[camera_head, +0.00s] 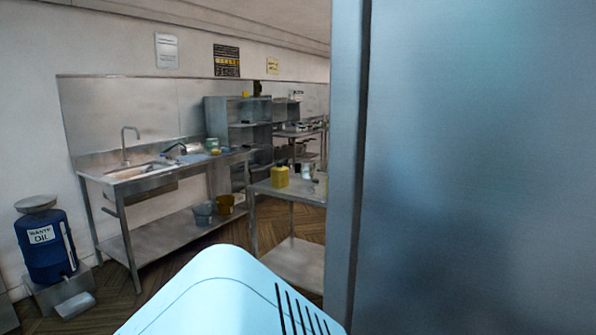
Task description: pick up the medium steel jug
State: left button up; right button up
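I cannot make out the medium steel jug for certain. Small, shiny, pale items (317,180) stand at the right of the steel table (270,188), beside a yellow container (280,176); they are too small to tell apart. A dark and metallic item (174,149) lies tilted at the right of the sink, and I cannot tell what it is. Neither of my grippers is in view. The large steel panel on the right hides what lies behind it.
A tall steel panel (470,170) fills the right side, close by. A steel sink bench (165,180) stands along the left wall, with buckets (203,214) on its lower shelf. A blue oil drum (47,246) stands at far left. Wooden floor (195,262) shows between.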

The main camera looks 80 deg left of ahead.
aim_at(307, 169)
jog(key=u, duration=3.1)
jog(key=j+u, duration=0.1)
jog(key=u, duration=0.4)
jog(key=i+u, duration=0.1)
jog(key=u, duration=0.95)
jog(key=i+u, duration=0.1)
jog(key=u, duration=0.4)
jog(key=i+u, duration=0.1)
jog(key=u, duration=1.45)
jog(key=i+l+u, duration=0.1)
jog(key=l, duration=0.35)
jog(key=l+u, duration=0.1)
jog(key=l, duration=0.35)
jog(key=i, duration=0.05)
